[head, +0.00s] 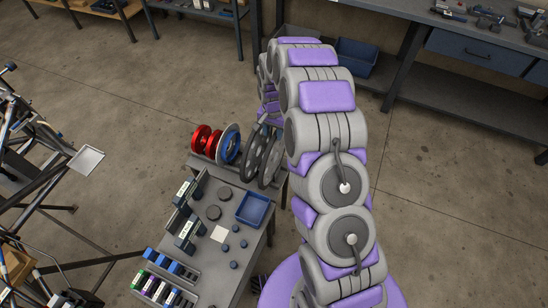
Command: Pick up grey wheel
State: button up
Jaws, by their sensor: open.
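Two dark grey wheels stand upright side by side at the right of a row on the far end of the grey table (203,260). One grey wheel (249,154) is next to the blue wheel, and the other grey wheel (269,165) is at the right end, close beside my arm. My gripper (265,120) hangs down at the end of my arm, just behind and above the grey wheels. It is open, and I see nothing held in it. Its fingertips are small and partly hidden, so I cannot tell whether they touch a wheel.
Red wheels (202,139) and a blue-and-silver wheel (228,145) stand left in the same row. The table also holds a blue tray (253,209), dark discs (213,212) and several small blocks. A tube frame (45,170) stands left. Workbenches line the back; open floor lies between.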

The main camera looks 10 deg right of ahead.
aim_at(275, 141)
jog(key=f, duration=0.2)
jog(key=s+f+b, duration=0.1)
jog(key=f, duration=0.1)
jog(key=shift+d+f, duration=0.15)
jog(key=shift+f, duration=0.3)
jog(key=shift+r, duration=0.1)
grip_shut()
dwell(0.9)
